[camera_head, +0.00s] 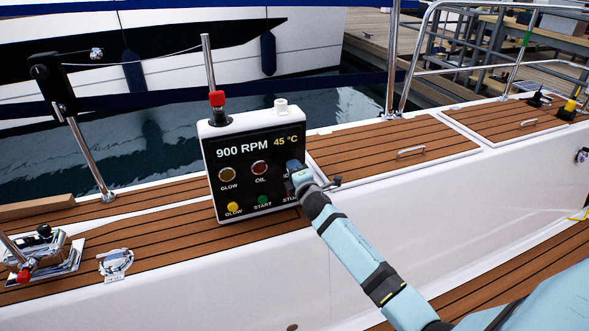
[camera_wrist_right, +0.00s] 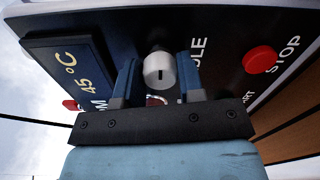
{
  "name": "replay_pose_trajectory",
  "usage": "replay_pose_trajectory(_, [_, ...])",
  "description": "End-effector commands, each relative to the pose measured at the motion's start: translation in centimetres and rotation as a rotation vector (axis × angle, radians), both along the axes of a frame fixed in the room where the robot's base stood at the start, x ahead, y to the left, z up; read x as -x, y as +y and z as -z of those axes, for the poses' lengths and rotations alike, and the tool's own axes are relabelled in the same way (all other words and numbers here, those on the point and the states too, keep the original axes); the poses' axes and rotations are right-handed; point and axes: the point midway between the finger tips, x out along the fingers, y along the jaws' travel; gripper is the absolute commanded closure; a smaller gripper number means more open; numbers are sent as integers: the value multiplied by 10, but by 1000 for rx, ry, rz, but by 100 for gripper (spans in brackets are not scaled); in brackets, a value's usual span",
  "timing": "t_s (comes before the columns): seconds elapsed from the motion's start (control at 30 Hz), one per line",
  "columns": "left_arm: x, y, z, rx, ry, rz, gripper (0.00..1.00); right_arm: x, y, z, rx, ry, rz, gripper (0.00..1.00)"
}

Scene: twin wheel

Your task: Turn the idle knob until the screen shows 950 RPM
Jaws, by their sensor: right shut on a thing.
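The dark engine panel (camera_head: 232,170) stands in a white housing on the boat's deck. Its screen (camera_head: 258,146) reads 900 RPM and 45 °C. My right gripper (camera_head: 298,168) reaches the panel's right side and covers the idle knob in the head view. In the right wrist view, the small silver idle knob (camera_wrist_right: 160,70) with a dark pointer mark sits between the two blue fingers of my right gripper (camera_wrist_right: 158,73), beside the partly hidden IDLE lettering. The gripper is shut on the knob. My left gripper is not in view.
A GLOW lamp (camera_head: 227,174), a red OIL lamp (camera_head: 259,168), a yellow GLOW button (camera_head: 233,207) and a green START button (camera_head: 263,200) are on the panel. A red STOP button (camera_wrist_right: 260,59) is close to my right gripper.

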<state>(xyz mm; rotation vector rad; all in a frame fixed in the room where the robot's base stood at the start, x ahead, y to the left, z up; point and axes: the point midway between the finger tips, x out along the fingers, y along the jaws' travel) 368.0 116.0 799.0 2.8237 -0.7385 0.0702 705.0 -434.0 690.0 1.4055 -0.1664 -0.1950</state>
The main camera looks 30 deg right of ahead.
Motion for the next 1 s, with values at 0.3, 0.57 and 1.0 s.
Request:
replay_pose_trajectory(0.3, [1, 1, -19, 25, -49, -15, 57, 0, 0, -2, -295, -69, 1, 88])
replay_pose_trajectory(0.57, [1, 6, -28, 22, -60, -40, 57, 0, 0, -2, -533, -126, 2, 88])
replay_pose_trajectory(1.0, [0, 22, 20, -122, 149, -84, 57, 0, 0, -1, -891, -213, 1, 88])
